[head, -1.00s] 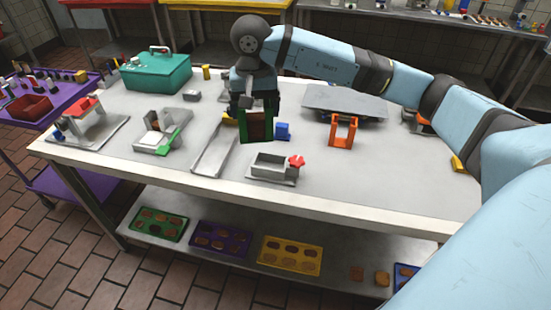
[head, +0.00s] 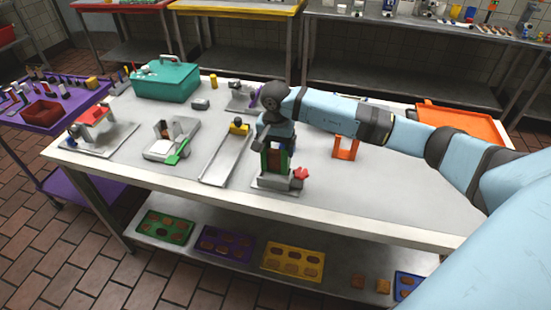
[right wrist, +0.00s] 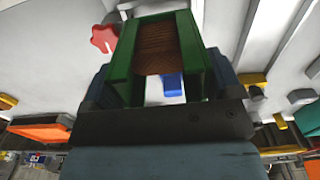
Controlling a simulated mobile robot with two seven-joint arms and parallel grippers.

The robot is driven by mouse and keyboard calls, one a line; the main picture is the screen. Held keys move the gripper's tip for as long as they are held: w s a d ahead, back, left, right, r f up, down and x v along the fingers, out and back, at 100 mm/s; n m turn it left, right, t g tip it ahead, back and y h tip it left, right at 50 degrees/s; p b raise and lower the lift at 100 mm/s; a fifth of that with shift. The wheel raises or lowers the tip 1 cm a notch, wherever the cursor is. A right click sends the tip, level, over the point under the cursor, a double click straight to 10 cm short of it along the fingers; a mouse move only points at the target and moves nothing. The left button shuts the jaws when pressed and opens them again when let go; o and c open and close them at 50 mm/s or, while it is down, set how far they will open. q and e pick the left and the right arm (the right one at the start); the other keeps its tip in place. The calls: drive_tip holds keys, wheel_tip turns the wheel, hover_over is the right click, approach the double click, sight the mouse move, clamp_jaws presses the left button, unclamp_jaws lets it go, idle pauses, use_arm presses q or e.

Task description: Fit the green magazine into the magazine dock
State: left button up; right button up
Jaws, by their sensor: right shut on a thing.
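The green magazine (head: 264,160) is an upright frame with brown contents. My right gripper (head: 276,143) is shut on it from above. The grey magazine dock (head: 277,183), a low open box with a red knob (head: 301,172), stands near the table's front edge. The magazine is at the dock, its lower end overlapping the box in the head view; I cannot tell whether it is inside or just above. In the right wrist view the magazine (right wrist: 208,75) fills the middle between the fingers, with the red knob (right wrist: 104,38) beyond it. My left gripper is not in view.
A long grey tray (head: 222,160) lies left of the dock, and an orange stand (head: 346,150) stands to the right. A blue block (right wrist: 172,86) shows through the magazine in the wrist view. A teal box (head: 165,82) stands at the back left. The front right table is clear.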

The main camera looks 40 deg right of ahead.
sight(275, 160)
wheel_tip(275, 160, down, 5)
drive_tip(key=shift+f+p, duration=0.2)
drive_tip(key=shift+p, duration=0.15)
